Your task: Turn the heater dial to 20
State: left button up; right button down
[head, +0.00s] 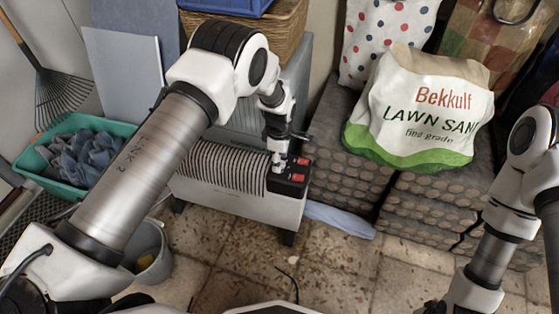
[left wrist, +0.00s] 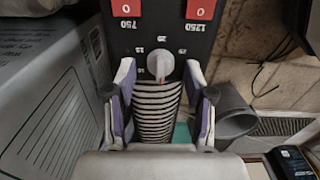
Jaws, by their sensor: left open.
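The heater (head: 235,195) is a pale ribbed unit standing on the floor. Its dark control panel (head: 292,180) has two red switches. Small upside-down numbers ring the dial; 20 appears at the picture's top. My left gripper (head: 279,165) is over the panel. In the left wrist view my left gripper (left wrist: 159,76) is open, one finger on each side of the dial, with gaps showing. My right gripper is not visible.
A teal crate (head: 52,184) of cloths and a grey bucket (head: 150,262) stand left of the heater. A Bekkulf lawn sand bag (head: 420,105) lies on stacked dark blocks (head: 340,150) to the right. Tiled floor (head: 330,265) is mostly clear in front. My right arm is at the right.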

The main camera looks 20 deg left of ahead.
pick_arm(q)
grip_shut()
